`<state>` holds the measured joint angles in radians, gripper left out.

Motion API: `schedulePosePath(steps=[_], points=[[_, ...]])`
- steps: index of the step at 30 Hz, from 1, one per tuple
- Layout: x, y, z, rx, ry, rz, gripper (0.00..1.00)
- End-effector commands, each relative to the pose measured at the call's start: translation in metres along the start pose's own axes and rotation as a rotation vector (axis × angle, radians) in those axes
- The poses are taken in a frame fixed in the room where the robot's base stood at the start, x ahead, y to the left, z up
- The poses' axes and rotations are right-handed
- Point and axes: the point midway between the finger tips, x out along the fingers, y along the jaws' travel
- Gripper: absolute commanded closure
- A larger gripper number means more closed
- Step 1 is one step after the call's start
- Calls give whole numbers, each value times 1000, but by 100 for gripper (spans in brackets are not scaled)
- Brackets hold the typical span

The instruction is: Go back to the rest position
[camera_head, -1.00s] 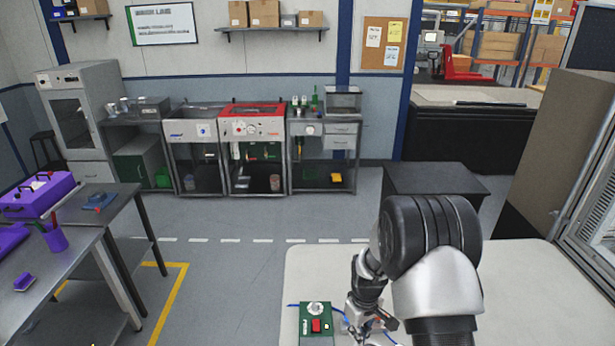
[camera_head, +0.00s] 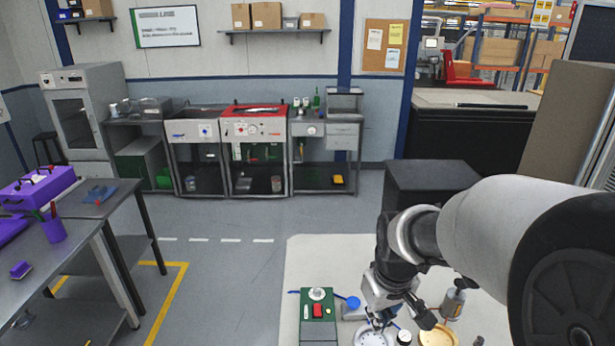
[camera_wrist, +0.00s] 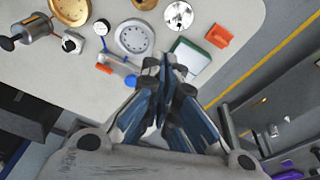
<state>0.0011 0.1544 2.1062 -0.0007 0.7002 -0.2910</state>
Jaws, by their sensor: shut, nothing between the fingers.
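My gripper (camera_wrist: 165,68) is shut and empty in the wrist view, its fingertips together above the edge of the white table (camera_wrist: 60,85). In the head view my gripper (camera_head: 385,312) hangs over the same white table (camera_head: 297,262), low at the end of my arm. The arm hides part of the table's right side. I see nothing held between the fingers.
On the white table are a green box with a red button (camera_head: 318,312), a blue round piece (camera_head: 352,302), a white dial (camera_head: 374,336), a yellow round part (camera_head: 438,336) and a grey cylinder (camera_head: 453,302). A steel bench (camera_head: 80,250) stands left. Open floor lies between.

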Motion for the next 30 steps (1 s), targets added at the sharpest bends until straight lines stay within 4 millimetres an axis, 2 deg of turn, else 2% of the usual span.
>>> schedulePosePath(steps=[4,8,12,16,21,30], points=[[-24,-13,43,71,63,17,100],[-37,-25,84,134,111,26,100],[-39,-38,130,200,160,32,100],[-34,-49,164,249,197,34,100],[-28,-56,187,284,221,35,100],[-28,-57,191,292,225,34,100]])
